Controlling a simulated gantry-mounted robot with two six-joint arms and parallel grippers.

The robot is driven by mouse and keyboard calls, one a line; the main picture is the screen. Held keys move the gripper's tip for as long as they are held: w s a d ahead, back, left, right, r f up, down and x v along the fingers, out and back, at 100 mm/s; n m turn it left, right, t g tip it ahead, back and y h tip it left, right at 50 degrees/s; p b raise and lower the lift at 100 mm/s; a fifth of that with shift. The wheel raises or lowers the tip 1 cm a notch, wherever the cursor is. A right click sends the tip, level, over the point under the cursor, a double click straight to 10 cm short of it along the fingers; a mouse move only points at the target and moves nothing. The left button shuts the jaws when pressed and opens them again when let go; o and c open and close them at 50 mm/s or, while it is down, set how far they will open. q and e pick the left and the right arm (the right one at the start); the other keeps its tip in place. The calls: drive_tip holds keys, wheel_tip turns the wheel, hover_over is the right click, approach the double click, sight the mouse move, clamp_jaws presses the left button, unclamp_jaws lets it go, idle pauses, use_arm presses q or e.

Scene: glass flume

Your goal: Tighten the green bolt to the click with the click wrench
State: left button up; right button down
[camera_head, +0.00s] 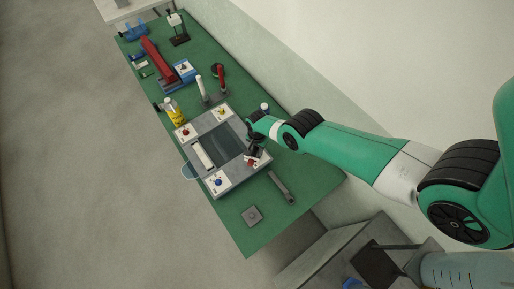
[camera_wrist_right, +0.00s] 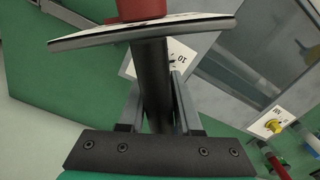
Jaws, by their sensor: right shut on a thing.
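My right gripper (camera_head: 255,143) is over the near right corner of the grey flume frame (camera_head: 203,187). In the right wrist view its fingers (camera_wrist_right: 158,95) are shut on the dark shaft of a tool, which I take for the click wrench (camera_wrist_right: 152,65). The tool carries a thin white plate with a black edge and a red cylinder above it. A white plate marked 10 (camera_wrist_right: 181,53) lies behind the shaft. I cannot make out the green bolt; the gripper and tool cover part of that corner. My left gripper is not in view.
The other frame corners carry a red bolt (camera_head: 186,131), a yellow bolt (camera_head: 222,112) and a blue bolt (camera_head: 218,182). A grey bar (camera_head: 281,186) and a grey square block (camera_head: 252,215) lie on the green mat (camera_head: 311,178). A yellow bottle (camera_head: 174,113) and upright handles stand farther back.

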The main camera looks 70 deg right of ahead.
drive_tip(key=shift+r, duration=0.1)
drive_tip(key=shift+r+p, duration=2.5)
drive_tip(key=shift+p, duration=0.05)
